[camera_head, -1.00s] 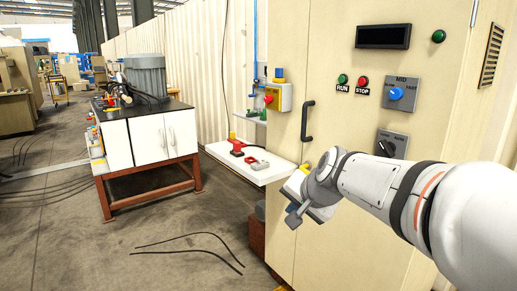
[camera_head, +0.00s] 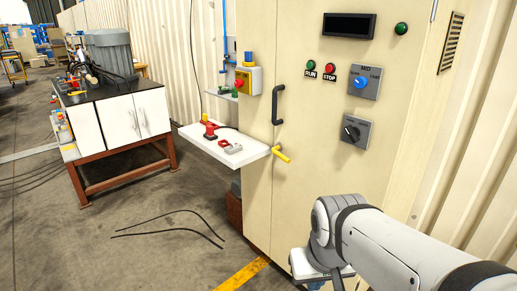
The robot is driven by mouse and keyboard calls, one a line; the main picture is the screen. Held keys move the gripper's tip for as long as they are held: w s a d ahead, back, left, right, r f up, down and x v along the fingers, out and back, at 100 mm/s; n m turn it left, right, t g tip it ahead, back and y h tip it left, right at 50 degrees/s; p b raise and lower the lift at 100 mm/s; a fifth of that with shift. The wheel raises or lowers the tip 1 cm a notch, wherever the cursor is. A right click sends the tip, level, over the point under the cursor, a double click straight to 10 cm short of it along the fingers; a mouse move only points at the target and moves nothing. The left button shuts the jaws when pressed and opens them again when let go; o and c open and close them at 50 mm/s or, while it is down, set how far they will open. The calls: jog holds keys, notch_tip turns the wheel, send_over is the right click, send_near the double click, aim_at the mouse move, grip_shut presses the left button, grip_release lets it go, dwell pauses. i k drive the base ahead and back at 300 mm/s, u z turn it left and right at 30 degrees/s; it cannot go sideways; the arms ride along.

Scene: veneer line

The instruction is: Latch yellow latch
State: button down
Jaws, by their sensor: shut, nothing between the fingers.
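The yellow latch (camera_head: 283,156) is a short yellow handle on the front of the beige cabinet (camera_head: 300,185), below the black door handle (camera_head: 278,105). It slants down to the right, close to the right end of the white shelf. My gripper (camera_head: 322,281) is at the bottom of the view, below and to the right of the latch and clear of it. It is shut and holds nothing that I can see. The bottom edge of the picture cuts off part of it, so its fingertips do not show clearly.
The white shelf (camera_head: 195,141) juts out left of the latch with red and grey parts on it. A control panel with knobs (camera_head: 360,83) is above right. Black cables (camera_head: 170,222) lie on the open floor at left. A dark-topped bench (camera_head: 110,88) stands farther back.

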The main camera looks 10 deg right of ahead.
aim_at(279, 146)
jog(key=z, duration=0.4)
jog(key=i, duration=1.2)
jog(key=u, duration=0.4)
